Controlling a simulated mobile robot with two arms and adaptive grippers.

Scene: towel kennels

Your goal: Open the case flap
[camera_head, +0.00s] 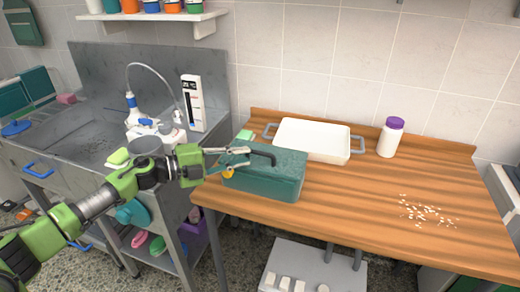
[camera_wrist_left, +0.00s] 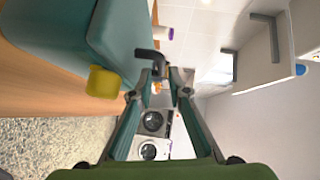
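The case (camera_head: 265,178) is a teal box with its lid down, at the left end of the wooden table. A dark bent handle (camera_head: 262,154) lies over its top, and a yellow latch (camera_head: 228,172) is on its left end. In the left wrist view the case (camera_wrist_left: 60,35) fills the upper left, with the yellow latch (camera_wrist_left: 103,82) beside the fingers. My left gripper (camera_head: 246,156) is at the case's left end, its fingers apart. In the wrist view its fingertips (camera_wrist_left: 160,72) are close to a dark hooked part; contact is unclear. My right gripper is out of view.
A white tray (camera_head: 290,125) with grey handles stands behind the case. A white jar with a purple lid (camera_head: 391,137) is further right. Scattered pale bits (camera_head: 425,212) lie on the table's right. A metal sink unit (camera_head: 90,140) is at left. The table's middle front is clear.

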